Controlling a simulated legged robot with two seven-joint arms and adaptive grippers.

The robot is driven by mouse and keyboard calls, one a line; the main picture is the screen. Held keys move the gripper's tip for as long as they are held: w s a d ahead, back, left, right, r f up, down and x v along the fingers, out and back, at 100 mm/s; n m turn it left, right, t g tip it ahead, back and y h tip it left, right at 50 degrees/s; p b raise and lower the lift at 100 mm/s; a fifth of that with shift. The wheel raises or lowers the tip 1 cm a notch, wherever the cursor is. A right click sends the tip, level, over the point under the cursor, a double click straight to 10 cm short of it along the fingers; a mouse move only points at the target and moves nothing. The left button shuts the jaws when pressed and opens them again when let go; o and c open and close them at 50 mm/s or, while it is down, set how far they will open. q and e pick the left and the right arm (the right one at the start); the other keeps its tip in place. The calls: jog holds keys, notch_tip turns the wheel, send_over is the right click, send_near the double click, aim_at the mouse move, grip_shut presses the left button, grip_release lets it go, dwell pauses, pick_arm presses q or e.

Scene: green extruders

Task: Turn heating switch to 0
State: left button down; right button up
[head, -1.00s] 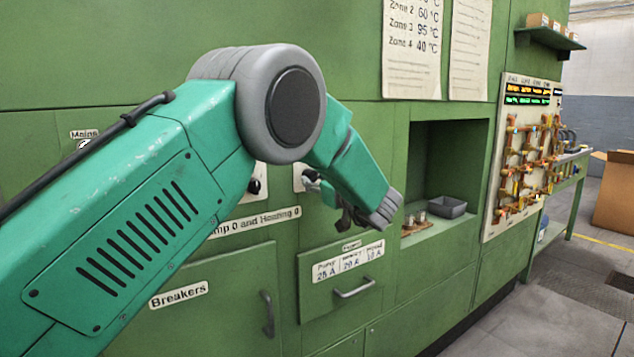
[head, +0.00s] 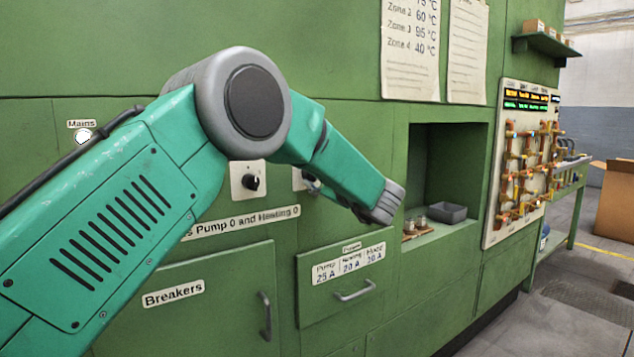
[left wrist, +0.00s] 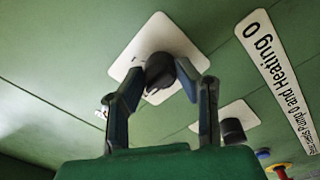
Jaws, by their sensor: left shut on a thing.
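The heating switch is a black rotary knob (left wrist: 160,72) on a white plate (left wrist: 128,62), at the upper middle of the left wrist view. My left gripper (left wrist: 162,78) is shut on this knob, with one finger on each side. In the head view my forearm covers most of the gripper and the knob; only a sliver of the plate (head: 298,180) shows. The knob's exact setting is hard to read. The pump switch (head: 251,182) sits just to the left on its own white plate, and it also shows in the left wrist view (left wrist: 232,130). My right gripper is out of view.
A label strip (head: 245,221) with "Pump 0 and Heating 0" runs below the switches. Below it are the breakers door (head: 215,325) and a fuse drawer (head: 345,290) with protruding handles. An open niche (head: 465,160) with a grey tray (head: 450,213) lies to the right.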

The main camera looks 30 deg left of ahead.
pick_arm(q)
jog(key=shift+r, duration=0.1)
dwell(0.4)
jog(key=c, duration=1.5)
grip_release()
jog(key=o, duration=0.3)
jog(key=shift+w, duration=0.15)
jog(key=shift+w+a+f, duration=0.1)
jog(key=shift+a+f, duration=0.05)
jog(key=shift+f, duration=0.05)
jog(key=shift+s, duration=0.2)
jog(key=v, duration=1.1)
jog(key=shift+d, duration=0.5)
jog(key=shift+f, duration=0.1)
